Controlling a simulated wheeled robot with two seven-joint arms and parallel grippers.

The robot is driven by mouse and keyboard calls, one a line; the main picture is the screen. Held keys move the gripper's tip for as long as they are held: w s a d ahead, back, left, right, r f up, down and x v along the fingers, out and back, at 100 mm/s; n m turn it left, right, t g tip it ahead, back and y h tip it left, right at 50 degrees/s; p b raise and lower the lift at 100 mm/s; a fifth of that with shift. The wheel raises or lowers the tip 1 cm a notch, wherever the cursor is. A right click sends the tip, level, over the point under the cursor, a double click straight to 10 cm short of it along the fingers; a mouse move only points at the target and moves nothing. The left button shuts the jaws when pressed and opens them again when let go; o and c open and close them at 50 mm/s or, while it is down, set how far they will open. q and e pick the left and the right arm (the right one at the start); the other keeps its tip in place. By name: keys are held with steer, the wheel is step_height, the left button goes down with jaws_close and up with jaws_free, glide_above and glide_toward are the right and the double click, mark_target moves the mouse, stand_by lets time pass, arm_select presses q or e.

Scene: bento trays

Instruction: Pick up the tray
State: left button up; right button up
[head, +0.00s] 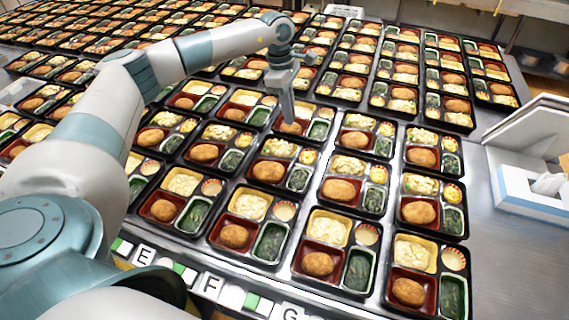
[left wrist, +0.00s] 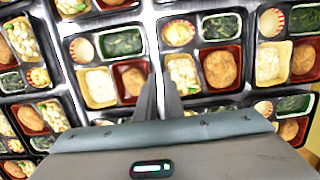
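Many black bento trays, each with compartments of food, lie in close rows on the metal table. In the left wrist view, the two dark fingers (left wrist: 160,88) stand close together with a narrow gap, over the seam between a left tray (left wrist: 108,62) and a right tray (left wrist: 204,52). Whether they touch or hold a tray rim is hidden. My right gripper is not in view.
A white tissue box (head: 532,192) stands on the bare metal table (head: 510,255) at the right, beside a white panel-like object (head: 525,125). Lettered tiles (head: 210,287) line the table's front edge. The tray rows leave little room between them.

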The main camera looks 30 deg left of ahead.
mark_target(294, 139)
arm_select(q)
steer(key=shift+d+f+p, duration=0.15)
steer(key=shift+f+p, duration=0.2)
steer(key=shift+f, duration=1.1)
steer(key=shift+d+f+p, duration=0.2)
steer(key=shift+f+p, duration=0.2)
steer(key=shift+p, duration=0.15)
steer(key=f+p, duration=0.1)
steer(key=f, duration=0.1)
steer(key=shift+d+f+p, duration=0.4)
steer(key=shift+w+f, duration=0.15)
steer(key=shift+f, duration=0.6)
jaws_close()
